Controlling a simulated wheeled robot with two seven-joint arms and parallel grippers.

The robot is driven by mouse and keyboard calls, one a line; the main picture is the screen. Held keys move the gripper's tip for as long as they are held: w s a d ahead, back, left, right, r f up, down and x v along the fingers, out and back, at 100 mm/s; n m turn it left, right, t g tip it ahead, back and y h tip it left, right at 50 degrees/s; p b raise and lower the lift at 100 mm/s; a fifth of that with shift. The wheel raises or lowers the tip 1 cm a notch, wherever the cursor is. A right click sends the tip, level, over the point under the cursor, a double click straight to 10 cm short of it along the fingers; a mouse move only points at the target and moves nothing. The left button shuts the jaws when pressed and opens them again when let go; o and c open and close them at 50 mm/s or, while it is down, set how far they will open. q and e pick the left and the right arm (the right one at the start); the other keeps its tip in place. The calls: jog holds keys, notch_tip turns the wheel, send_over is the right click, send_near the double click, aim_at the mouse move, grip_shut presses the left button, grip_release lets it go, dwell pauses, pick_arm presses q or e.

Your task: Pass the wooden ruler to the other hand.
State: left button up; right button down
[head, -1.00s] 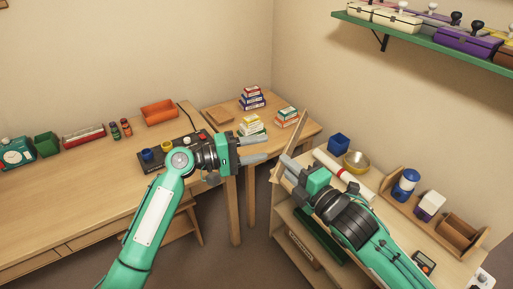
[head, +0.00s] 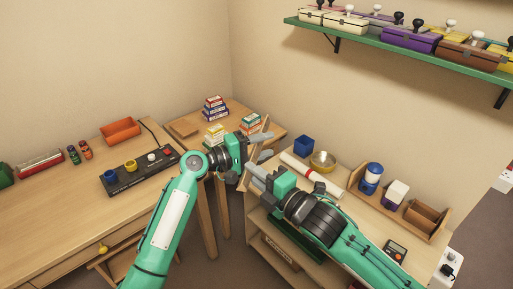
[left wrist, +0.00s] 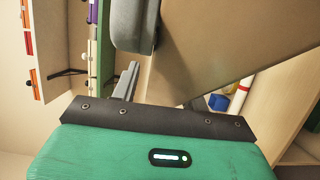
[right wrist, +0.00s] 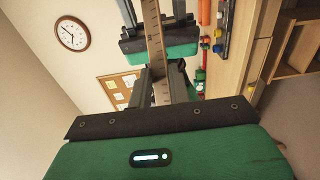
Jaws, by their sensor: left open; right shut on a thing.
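The wooden ruler (right wrist: 155,45) is a long pale brown strip with dark marks along its edge. My right gripper (head: 252,178) is shut on it. In the head view the ruler (head: 262,127) stands tilted, running up behind my left gripper's fingers. My left gripper (head: 266,148) is open, just above my right one and close to the ruler. In the right wrist view the left gripper (right wrist: 128,14) is beyond the ruler, partly hidden by it. In the left wrist view a broad brown surface lies beside the open fingers; I cannot tell whether it is the ruler.
A low cabinet at right carries a blue cube (head: 304,145), a brass bowl (head: 322,162), a white roll (head: 300,167) and wooden holders. A desk (head: 60,215) with a black tray (head: 140,172) is at left. A green wall shelf (head: 400,48) holds several boxes.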

pick_arm(q)
jog(key=shift+d, duration=0.1)
grip_shut()
pick_arm(e)
jog(key=shift+a, duration=0.1)
jog(key=c, duration=1.2)
grip_release()
